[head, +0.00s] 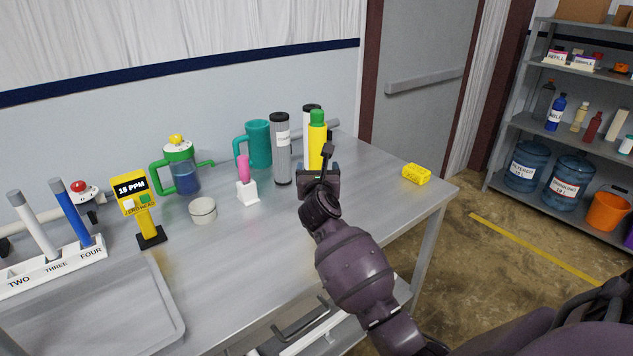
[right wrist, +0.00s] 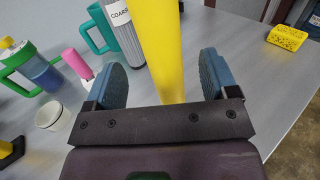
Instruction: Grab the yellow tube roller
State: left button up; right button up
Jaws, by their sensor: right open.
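A tall yellow tube (head: 317,147) with a green cap stands upright near the back right of the metal table. In the right wrist view, the yellow tube (right wrist: 162,45) rises between the two blue-padded fingers. My right gripper (head: 319,176) is open, with a visible gap between the tube and each finger pad. In the head view my gripper hides the tube's lower part. My left gripper is not in view.
A grey filter cartridge (head: 281,150) and a teal jug (head: 257,143) stand left of the tube, with a white cartridge close behind it. A yellow block (head: 416,174) lies near the table's right edge.

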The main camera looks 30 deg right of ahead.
aim_at(318, 161)
jog(key=shift+r+x, duration=0.15)
jog(key=shift+x, duration=1.4)
jog(key=shift+r+x, duration=0.1)
jog(key=shift+x, duration=1.45)
grip_shut()
